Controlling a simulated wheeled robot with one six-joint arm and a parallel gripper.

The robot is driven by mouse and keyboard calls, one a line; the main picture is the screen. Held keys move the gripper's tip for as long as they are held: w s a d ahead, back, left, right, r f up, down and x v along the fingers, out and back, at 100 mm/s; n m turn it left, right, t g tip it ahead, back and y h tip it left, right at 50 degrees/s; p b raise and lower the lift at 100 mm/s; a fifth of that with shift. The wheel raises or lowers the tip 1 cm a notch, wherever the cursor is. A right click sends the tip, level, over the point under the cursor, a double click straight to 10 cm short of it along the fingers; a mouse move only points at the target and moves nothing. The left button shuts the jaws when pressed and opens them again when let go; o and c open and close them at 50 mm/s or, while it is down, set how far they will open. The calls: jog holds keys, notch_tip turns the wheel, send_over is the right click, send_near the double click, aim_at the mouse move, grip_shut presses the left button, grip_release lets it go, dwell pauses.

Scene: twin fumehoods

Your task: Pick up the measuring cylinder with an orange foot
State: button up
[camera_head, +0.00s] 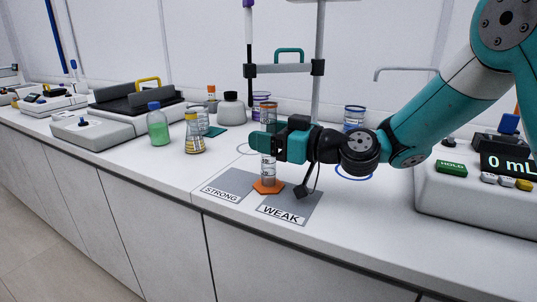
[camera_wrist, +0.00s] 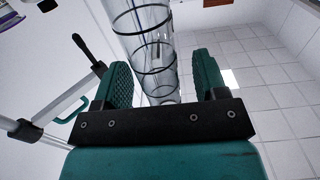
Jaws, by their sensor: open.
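The measuring cylinder with an orange foot (camera_head: 268,187) stands upright on the bench, over the grey mats labelled STRONG and WEAK. My gripper (camera_head: 263,144) is level at the upper part of the cylinder and hides some of it in the head view. In the wrist view, the clear cylinder with dark rings (camera_wrist: 150,50) shows between the two green finger pads of my gripper (camera_wrist: 165,82). Gaps show on both sides, and the fingers are open. The orange foot is out of sight in the wrist view.
The STRONG mat (camera_head: 222,191) and WEAK mat (camera_head: 285,212) lie near the bench's front edge. A stand (camera_head: 318,60) is behind, and a pump with a display (camera_head: 470,185) is at right.

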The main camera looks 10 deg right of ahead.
jog(key=shift+x, duration=0.95)
jog(key=shift+c, duration=0.5)
jog(key=c, duration=1.1)
grip_shut()
jog(key=shift+r, duration=0.15)
